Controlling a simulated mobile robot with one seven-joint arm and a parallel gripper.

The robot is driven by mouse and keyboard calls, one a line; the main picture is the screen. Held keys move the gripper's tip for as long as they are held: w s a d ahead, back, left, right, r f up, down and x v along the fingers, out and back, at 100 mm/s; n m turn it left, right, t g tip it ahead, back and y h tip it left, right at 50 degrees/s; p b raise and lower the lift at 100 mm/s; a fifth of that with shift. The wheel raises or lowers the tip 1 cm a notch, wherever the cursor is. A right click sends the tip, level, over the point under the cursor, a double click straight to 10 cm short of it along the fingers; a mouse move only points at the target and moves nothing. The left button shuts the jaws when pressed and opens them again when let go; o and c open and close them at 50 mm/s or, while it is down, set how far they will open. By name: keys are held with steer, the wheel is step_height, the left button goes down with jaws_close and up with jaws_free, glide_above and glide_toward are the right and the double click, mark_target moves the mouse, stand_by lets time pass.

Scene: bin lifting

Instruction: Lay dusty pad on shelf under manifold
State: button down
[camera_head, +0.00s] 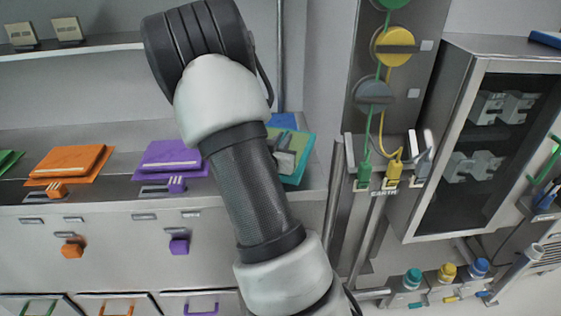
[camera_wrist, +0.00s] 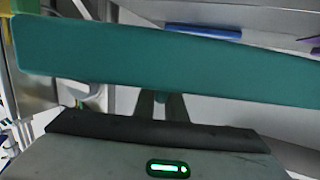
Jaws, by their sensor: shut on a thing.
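A flat teal pad (camera_head: 304,146) is held by my gripper (camera_head: 285,158) in front of the right end of the counter. My forearm hides part of the gripper and of the pad's left side. In the wrist view the pad (camera_wrist: 160,62) spans the picture as a broad slab, and my gripper (camera_wrist: 162,100) is shut on its lower edge. Dust on it cannot be made out. A grey upright panel with round green, yellow (camera_head: 394,45) and grey fittings, perhaps the manifold, stands to the right. I cannot tell which surface is the shelf under it.
Orange (camera_head: 72,161) and purple (camera_head: 172,156) pads lie on the counter (camera_head: 115,190), with drawers below. A blue item (camera_head: 283,121) shows behind the teal pad. Green and yellow cables hang to plugs right of the pad. A glass-fronted cabinet (camera_head: 475,140) stands at right.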

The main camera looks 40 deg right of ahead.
steer(key=shift+f+b, duration=0.4)
steer(key=shift+f, duration=2.5)
steer(key=shift+f, duration=0.15)
steer(key=c, duration=1.8)
jaws_free()
